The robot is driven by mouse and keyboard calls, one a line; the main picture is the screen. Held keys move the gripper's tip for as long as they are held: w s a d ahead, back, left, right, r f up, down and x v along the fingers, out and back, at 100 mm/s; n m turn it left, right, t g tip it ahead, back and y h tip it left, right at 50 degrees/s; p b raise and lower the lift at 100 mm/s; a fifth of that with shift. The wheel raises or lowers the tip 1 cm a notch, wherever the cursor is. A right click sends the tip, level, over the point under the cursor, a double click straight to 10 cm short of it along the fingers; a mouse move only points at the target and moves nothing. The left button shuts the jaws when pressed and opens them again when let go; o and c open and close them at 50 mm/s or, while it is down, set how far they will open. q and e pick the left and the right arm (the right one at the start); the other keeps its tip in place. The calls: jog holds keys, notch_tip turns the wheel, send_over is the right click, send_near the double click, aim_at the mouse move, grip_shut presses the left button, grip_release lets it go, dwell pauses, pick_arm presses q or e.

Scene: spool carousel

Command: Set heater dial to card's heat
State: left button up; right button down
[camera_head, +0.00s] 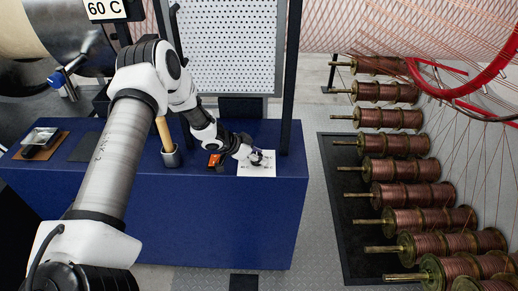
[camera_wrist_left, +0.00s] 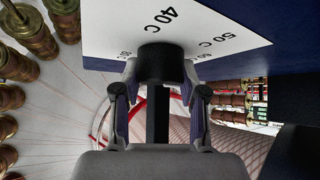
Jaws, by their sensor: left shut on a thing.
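The card (camera_head: 105,9) at the top left of the head view reads "60 C". The white dial plate (camera_head: 257,170) lies on the blue bench near its right end. In the left wrist view the plate (camera_wrist_left: 105,30) shows "40 C" and "50 C", with smaller marks partly hidden behind the dial. My left gripper (camera_head: 262,158) is over the plate. Its fingers are shut on the black heater dial (camera_wrist_left: 158,62), one on each side. I cannot tell which mark the dial points to. My right gripper is in neither view.
A perforated panel (camera_head: 235,45) stands behind. Copper spools (camera_head: 400,170) line the right.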

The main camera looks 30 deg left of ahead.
pick_arm(q)
jog(key=shift+a, duration=0.1)
dwell(0.5)
jog(key=o, duration=1.1)
jog(key=shift+c, duration=0.2)
jog(key=shift+o, duration=0.5)
jog(key=shift+s+a, duration=0.15)
jog(key=shift+s, duration=0.05)
jog(key=shift+s+r, duration=0.1)
jog(key=shift+r, duration=0.1)
jog(key=v, duration=1.1)
jog(key=shift+a, duration=0.25)
jog(key=shift+s+r, duration=0.15)
